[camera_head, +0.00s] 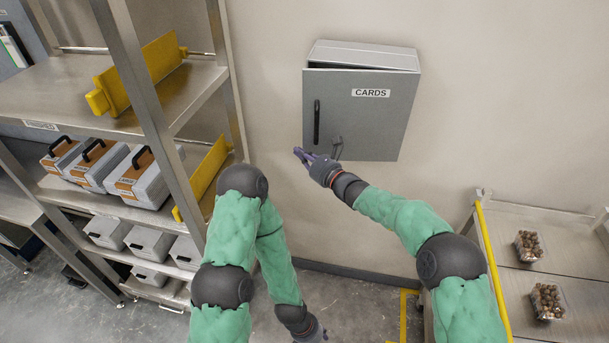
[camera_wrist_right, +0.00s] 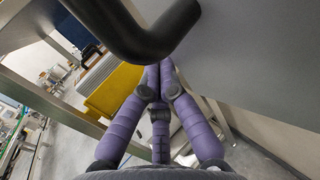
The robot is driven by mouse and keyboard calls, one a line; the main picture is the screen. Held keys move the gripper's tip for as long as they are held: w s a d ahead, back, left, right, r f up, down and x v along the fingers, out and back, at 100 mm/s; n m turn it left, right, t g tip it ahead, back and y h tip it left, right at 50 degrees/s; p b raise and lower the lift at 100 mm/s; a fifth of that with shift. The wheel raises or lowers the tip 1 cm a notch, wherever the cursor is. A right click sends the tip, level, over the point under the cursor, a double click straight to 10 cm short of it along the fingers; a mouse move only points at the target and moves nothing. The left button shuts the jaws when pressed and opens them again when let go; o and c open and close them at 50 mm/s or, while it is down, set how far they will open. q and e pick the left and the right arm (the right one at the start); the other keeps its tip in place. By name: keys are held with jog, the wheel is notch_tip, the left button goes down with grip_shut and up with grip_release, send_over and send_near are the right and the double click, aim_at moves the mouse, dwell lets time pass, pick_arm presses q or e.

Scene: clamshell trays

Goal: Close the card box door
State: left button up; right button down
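The grey card box (camera_head: 365,54) is mounted on the wall. Its door (camera_head: 370,115), labelled CARDS, stands slightly ajar, with a dark gap along the top that is wider toward the left. A black bar handle (camera_head: 317,122) is on the door's left side, with a small latch-like part (camera_head: 337,148) below it. My right gripper (camera_head: 302,154) is at the door's lower left edge, below the handle. In the right wrist view its purple fingers (camera_wrist_right: 160,82) meet with nothing between them, and the dark handle (camera_wrist_right: 135,32) crosses close above. My left gripper (camera_head: 318,335) hangs low, partly cut off.
A metal shelf rack (camera_head: 150,90) with yellow dividers (camera_head: 140,75) and grey boxes (camera_head: 145,180) stands on the left. A metal table (camera_head: 560,290) with clear containers of brown pieces (camera_head: 528,246) is at right. The wall around the box is bare.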

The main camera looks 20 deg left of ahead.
jog(key=shift+w+a+m+t+h+b, duration=0.3)
jog(key=shift+w+t+b, duration=0.3)
jog(key=shift+w, duration=0.3)
jog(key=shift+w+a+m+t+h+b, duration=0.25)
jog(key=shift+w+a+m+t+b, duration=0.15)
jog(key=shift+w+b, duration=0.4)
jog(key=shift+w+a+m+t+h+b, duration=0.25)
jog(key=shift+w+m+t+b, duration=0.25)
jog(key=shift+w, duration=0.45)
